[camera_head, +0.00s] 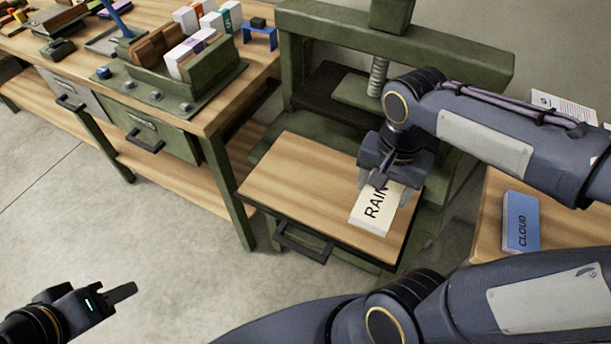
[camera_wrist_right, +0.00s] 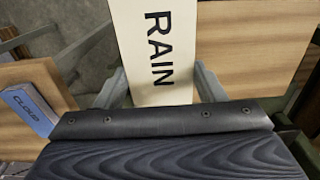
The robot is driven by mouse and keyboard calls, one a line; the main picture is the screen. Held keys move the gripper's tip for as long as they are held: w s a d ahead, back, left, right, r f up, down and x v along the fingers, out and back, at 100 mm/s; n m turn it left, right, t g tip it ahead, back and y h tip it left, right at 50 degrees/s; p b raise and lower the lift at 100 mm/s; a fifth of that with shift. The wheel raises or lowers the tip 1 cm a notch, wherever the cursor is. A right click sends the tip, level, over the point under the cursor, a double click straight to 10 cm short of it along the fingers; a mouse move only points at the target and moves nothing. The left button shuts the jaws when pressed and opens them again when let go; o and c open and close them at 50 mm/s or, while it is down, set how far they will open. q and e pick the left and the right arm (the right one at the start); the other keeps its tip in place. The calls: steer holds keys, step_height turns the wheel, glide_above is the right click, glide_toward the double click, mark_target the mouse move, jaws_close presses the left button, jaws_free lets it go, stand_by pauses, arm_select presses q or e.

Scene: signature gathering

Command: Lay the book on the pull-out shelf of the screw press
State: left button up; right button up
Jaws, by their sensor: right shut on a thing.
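The cream book (camera_head: 374,210) marked RAIN is held by my right gripper (camera_head: 388,180) over the right part of the wooden pull-out shelf (camera_head: 290,185). The shelf is pulled out from the green screw press (camera_head: 400,50). In the right wrist view the book (camera_wrist_right: 158,50) sits between the two fingers, with the wood of the shelf (camera_wrist_right: 240,45) beside it. I cannot tell whether the book touches the shelf. My left gripper (camera_head: 122,293) is low at the left over the floor, apart from everything; its finger opening is unclear.
A blue book (camera_head: 521,222) marked CLOUD lies on a wooden table at the right. A workbench (camera_head: 225,105) at the left carries a green clamp device (camera_head: 165,90) with several books. The shelf's left part is clear; a dark handle (camera_head: 303,243) is on its front.

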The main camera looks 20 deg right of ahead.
steer(key=w+a+f, duration=0.2)
steer(key=w+f, duration=0.2)
steer(key=w, duration=0.5)
glide_above(332, 186)
steer(key=f, duration=0.5)
steer(key=shift+s+d+f, duration=0.1)
steer(key=shift+s+f, duration=0.1)
steer(key=shift+s, duration=0.1)
steer(key=shift+w+f, duration=0.2)
steer(key=shift+f, duration=1.65)
steer(key=shift+f, duration=0.15)
steer(key=o, duration=1.1)
